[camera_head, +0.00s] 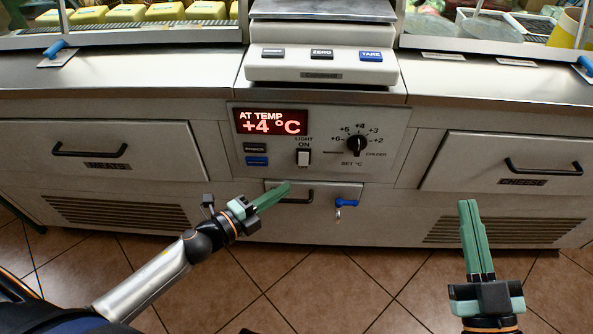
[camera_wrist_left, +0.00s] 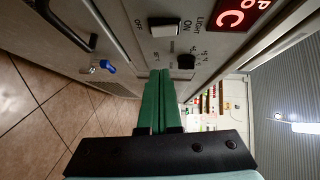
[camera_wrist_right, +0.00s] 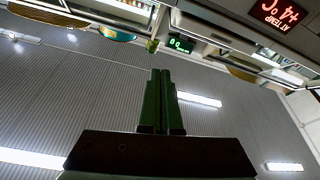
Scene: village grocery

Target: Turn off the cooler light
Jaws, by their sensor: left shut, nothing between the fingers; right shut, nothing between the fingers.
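The cooler's control panel (camera_head: 398,118) is on the front of the counter. Its white light rocker switch (camera_head: 304,158) has "LIGHT ON" printed above it. In the left wrist view the switch (camera_wrist_left: 165,27) lies between the words ON and OFF, beyond my fingertips. My left gripper (camera_head: 287,187) is shut and empty, below and a little left of the switch, apart from it in the left wrist view. My right gripper (camera_head: 468,205) is shut and empty in front of the cheese drawer, well right of the panel. It also shows in the right wrist view (camera_wrist_right: 160,72).
The panel also carries a red display (camera_head: 270,122) reading "AT TEMP +4 °C", a black temperature dial (camera_head: 357,144) and two small buttons. Below are a small drawer and a blue key (camera_head: 346,203). Meats (camera_head: 90,151) and cheese (camera_head: 515,167) drawers flank it. A scale (camera_head: 322,62) stands above.

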